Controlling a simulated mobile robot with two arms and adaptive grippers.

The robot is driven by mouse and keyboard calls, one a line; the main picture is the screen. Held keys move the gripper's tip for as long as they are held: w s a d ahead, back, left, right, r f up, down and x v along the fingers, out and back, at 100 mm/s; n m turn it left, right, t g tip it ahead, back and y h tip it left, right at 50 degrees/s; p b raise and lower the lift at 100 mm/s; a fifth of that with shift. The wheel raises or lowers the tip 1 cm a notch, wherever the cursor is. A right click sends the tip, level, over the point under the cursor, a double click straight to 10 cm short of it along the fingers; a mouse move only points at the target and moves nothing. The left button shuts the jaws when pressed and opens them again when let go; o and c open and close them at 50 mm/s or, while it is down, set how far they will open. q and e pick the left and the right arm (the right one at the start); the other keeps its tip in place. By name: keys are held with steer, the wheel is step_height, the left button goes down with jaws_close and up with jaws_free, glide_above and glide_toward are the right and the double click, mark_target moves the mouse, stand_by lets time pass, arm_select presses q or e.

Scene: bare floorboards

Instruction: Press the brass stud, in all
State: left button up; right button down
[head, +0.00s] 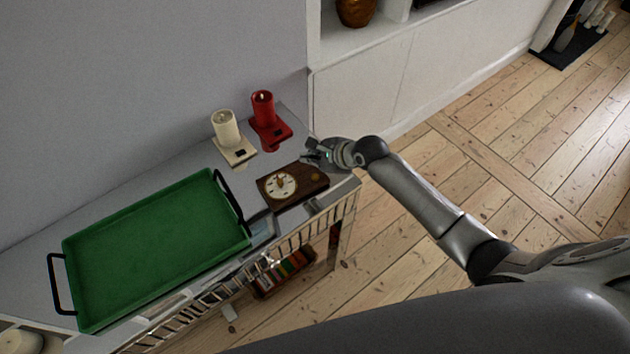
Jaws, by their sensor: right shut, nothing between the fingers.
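A brass stud (315,177) sits on the right part of a dark wooden block (295,198), which lies near the right end of the narrow table. A round cream dial (281,187) with a knob is on the block's left part. My right gripper (307,157) is shut and empty, just behind the block's right end and a little beyond the stud in the picture. I cannot tell its exact height; the stud stays visible in front of it. My left gripper is not in the head view.
A green tray (150,262) with black handles covers the table's left part. Open floor (420,240) lies right of the table.

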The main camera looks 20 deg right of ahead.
mark_target(313, 179)
step_height(313, 179, down, 4)
steer(key=b, duration=0.3)
steer(key=shift+f, duration=0.55)
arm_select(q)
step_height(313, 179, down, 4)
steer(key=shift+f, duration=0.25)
arm_select(e)
steer(key=shift+f, duration=0.15)
stand_by(0.3)
steer(key=shift+f, duration=0.25)
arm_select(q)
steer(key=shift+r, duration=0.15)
